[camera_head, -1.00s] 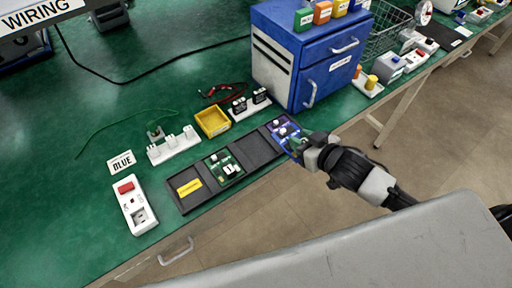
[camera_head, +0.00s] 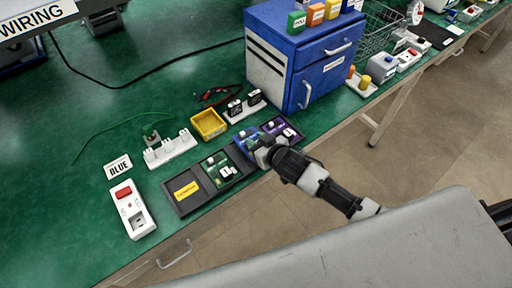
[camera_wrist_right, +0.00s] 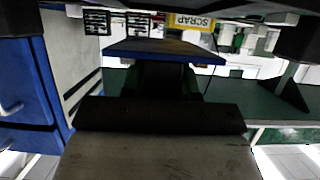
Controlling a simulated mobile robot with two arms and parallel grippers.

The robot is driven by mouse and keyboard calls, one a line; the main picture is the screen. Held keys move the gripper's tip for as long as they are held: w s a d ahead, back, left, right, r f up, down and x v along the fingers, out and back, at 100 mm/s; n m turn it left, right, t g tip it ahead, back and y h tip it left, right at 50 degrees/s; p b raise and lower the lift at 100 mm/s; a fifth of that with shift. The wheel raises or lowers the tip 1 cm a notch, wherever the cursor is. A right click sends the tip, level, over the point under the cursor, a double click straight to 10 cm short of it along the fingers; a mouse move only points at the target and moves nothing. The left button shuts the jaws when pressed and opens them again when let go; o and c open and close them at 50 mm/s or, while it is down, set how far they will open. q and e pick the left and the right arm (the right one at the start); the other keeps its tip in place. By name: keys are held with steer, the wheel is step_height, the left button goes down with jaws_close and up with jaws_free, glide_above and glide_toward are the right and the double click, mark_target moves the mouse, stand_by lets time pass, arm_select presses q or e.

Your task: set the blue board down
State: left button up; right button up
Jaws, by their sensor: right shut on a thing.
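The blue board (camera_head: 243,139) is held by my right gripper (camera_head: 259,150) over the third section of the black tray (camera_head: 176,211). Its edge also shows as a blue strip in the right wrist view (camera_wrist_right: 150,50). My right gripper is shut on it and hides part of it. I cannot tell whether the board touches the tray. A green board (camera_head: 219,169) lies in the section to the left, and a purple board (camera_head: 285,130) lies in the section to the right. The leftmost section has a yellow label (camera_head: 187,190). My left gripper is not in view.
A blue drawer cabinet (camera_head: 285,68) stands behind the tray's right end. A yellow bin (camera_head: 208,124), a white rack (camera_head: 170,149) and a white block with black parts (camera_head: 245,107) stand behind the tray. A white switch box (camera_head: 133,210) stands to its left.

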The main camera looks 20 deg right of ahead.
steer(key=shift+w+a+f+p, duration=0.15)
steer(key=shift+f+p, duration=0.25)
steer(key=shift+f, duration=1.45)
steer(key=shift+f, duration=0.1)
steer(key=shift+f, duration=0.1)
steer(key=o, duration=0.9)
steer(key=shift+o, duration=0.2)
steer(key=shift+f+b, duration=0.15)
steer(key=shift+b, duration=0.25)
steer(key=v, duration=1.1)
steer(key=shift+b, duration=0.45)
